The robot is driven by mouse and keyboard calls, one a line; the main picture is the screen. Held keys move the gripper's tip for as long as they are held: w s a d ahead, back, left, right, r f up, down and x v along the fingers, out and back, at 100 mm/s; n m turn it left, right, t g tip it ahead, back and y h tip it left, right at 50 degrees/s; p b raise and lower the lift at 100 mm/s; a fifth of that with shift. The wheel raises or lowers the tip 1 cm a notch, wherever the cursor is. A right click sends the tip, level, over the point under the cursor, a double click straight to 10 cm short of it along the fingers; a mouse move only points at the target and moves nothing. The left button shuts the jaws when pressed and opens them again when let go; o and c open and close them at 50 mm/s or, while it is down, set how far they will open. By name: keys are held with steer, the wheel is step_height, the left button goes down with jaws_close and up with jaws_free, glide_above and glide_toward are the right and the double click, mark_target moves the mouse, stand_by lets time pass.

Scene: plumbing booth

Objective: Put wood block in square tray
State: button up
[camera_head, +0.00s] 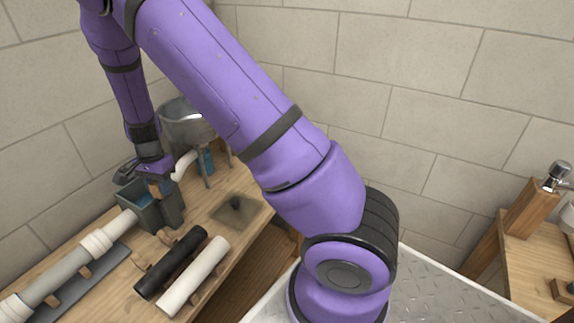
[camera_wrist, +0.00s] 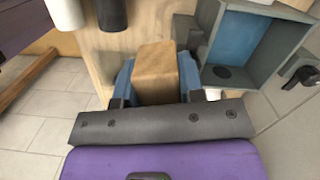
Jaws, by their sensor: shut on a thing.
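The wood block (camera_wrist: 157,72) is a plain brown block. It is clamped between the two blue-padded fingers of my gripper (camera_wrist: 156,78). In the head view the block (camera_head: 160,188) shows only in part under my gripper (camera_head: 154,178). A grey open square box with a blue inside, which looks like the square tray (camera_head: 167,213), stands right at the gripper. In the wrist view this tray (camera_wrist: 270,73) lies just right of the block, with a dark round spot on its blue floor. The block appears beside or over the tray's rim; its exact height is unclear.
A metal funnel-shaped bowl (camera_head: 187,122) on legs stands behind the tray. A pale pipe (camera_head: 70,262) runs to the tray's left. Black (camera_head: 172,262) and white (camera_head: 195,276) tubes lie in front. A flat brownish square (camera_head: 246,213) with a dark knob lies to the right.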

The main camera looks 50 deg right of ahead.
steer(key=shift+s+d+f+n, duration=0.35)
steer(key=shift+d+f+n, duration=0.05)
steer(key=shift+n, duration=0.4)
steer(key=s+d+f+n+g+h, duration=0.1)
steer(key=d+f+n, duration=0.4)
steer(key=n, duration=0.6)
steer(key=shift+s+f, duration=0.5)
steer(key=shift+s, duration=0.05)
steer(key=shift+r, duration=0.1)
